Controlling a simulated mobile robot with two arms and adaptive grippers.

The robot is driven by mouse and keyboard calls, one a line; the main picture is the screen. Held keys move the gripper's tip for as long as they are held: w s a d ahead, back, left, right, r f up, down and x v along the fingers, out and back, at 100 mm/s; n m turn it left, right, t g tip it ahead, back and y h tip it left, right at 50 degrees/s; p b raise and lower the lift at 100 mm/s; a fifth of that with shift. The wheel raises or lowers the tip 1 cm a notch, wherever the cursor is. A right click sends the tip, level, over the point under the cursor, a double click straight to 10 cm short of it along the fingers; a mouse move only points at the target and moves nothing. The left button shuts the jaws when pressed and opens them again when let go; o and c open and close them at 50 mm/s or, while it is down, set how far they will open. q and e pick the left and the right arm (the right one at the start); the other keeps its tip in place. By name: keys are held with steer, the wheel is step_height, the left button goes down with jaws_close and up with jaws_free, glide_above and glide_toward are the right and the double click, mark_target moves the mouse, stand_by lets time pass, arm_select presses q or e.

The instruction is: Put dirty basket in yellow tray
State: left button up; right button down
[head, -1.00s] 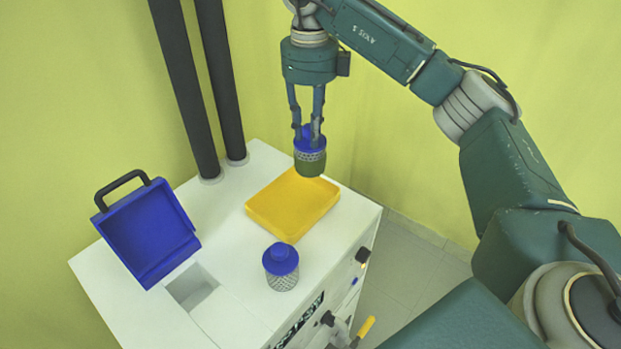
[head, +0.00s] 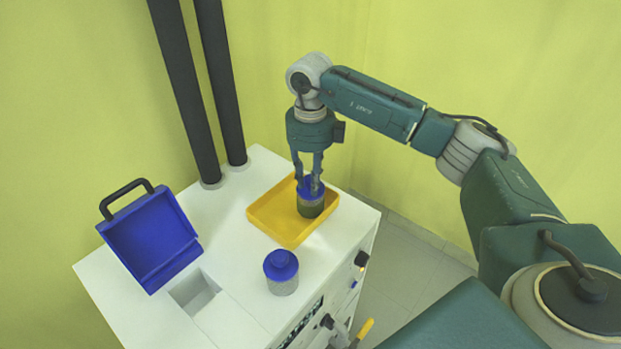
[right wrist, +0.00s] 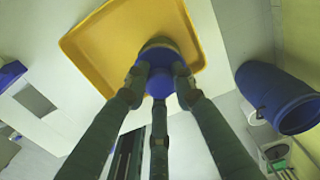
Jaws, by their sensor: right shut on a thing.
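The dirty basket (head: 311,204) has a blue top and a dark greenish lower body. My right gripper (head: 309,184) is shut on its blue top and holds it upright at the yellow tray (head: 268,222), within the rim toward the right side. I cannot tell whether its bottom touches the tray floor. In the right wrist view the fingers (right wrist: 160,85) close around the blue top (right wrist: 159,80), with the yellow tray (right wrist: 95,45) behind. A second basket (head: 282,284), blue-topped with a pale mesh body, stands on the white cabinet in front of the tray. My left gripper is not in view.
The white cabinet top (head: 225,235) carries a square opening (head: 194,291) with a raised blue lid (head: 150,238) and black handle at left. Two dark pipes (head: 222,90) rise behind. Knobs and a yellow-handled valve (head: 366,328) stick out from the cabinet's front.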

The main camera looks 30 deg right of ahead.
steer(key=shift+f, duration=0.15)
steer(key=c, duration=1.5)
jaws_free()
steer(key=shift+o, duration=0.2)
steer(key=shift+r, duration=0.3)
step_height(320, 180, up, 12)
steer(key=b, duration=0.3)
steer(key=shift+f, duration=0.1)
